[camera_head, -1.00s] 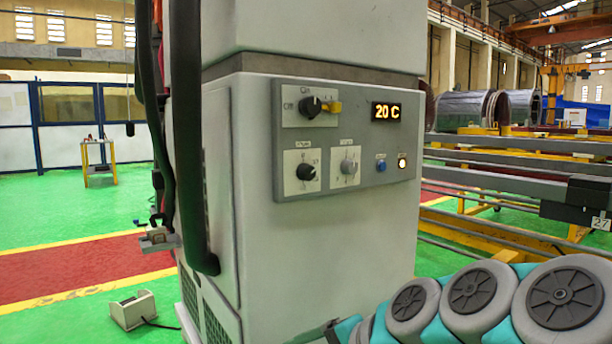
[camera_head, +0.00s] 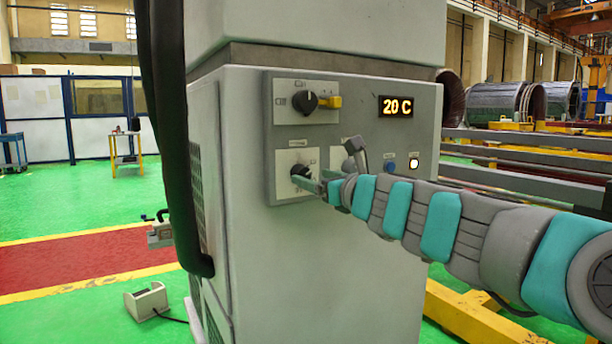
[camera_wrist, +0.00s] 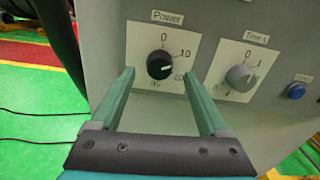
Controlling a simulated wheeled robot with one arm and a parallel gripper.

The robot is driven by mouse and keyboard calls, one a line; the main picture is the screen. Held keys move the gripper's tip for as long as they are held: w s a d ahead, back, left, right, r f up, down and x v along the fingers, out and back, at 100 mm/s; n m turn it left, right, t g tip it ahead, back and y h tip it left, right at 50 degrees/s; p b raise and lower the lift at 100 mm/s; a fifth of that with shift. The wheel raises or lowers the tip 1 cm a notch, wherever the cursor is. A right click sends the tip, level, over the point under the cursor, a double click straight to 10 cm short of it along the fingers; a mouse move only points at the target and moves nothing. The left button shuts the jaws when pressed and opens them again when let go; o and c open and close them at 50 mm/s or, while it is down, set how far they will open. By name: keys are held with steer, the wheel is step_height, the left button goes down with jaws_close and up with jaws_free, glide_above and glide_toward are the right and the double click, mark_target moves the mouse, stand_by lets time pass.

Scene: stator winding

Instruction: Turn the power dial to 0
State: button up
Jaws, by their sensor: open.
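The power dial (camera_wrist: 160,66) is a black round knob on a white plate labelled "Power" in the wrist view, with 0 at the top and other marks to the right and below. Its white pointer line faces right, not up at the 0. In the head view the power dial (camera_head: 300,172) is on the lower left of the grey panel, partly hidden by my gripper. My gripper (camera_wrist: 161,72) is open, with one green finger on each side of the dial. I cannot tell whether the fingers touch it.
A grey timer knob (camera_wrist: 240,77) is just right of my right finger, with a blue button (camera_wrist: 296,90) farther right. A lit button (camera_head: 413,163) is at the panel's right.

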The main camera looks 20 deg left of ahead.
mark_target(305, 175)
steer(key=shift+x, duration=2.1)
steer(key=shift+c, duration=0.2)
jaws_close()
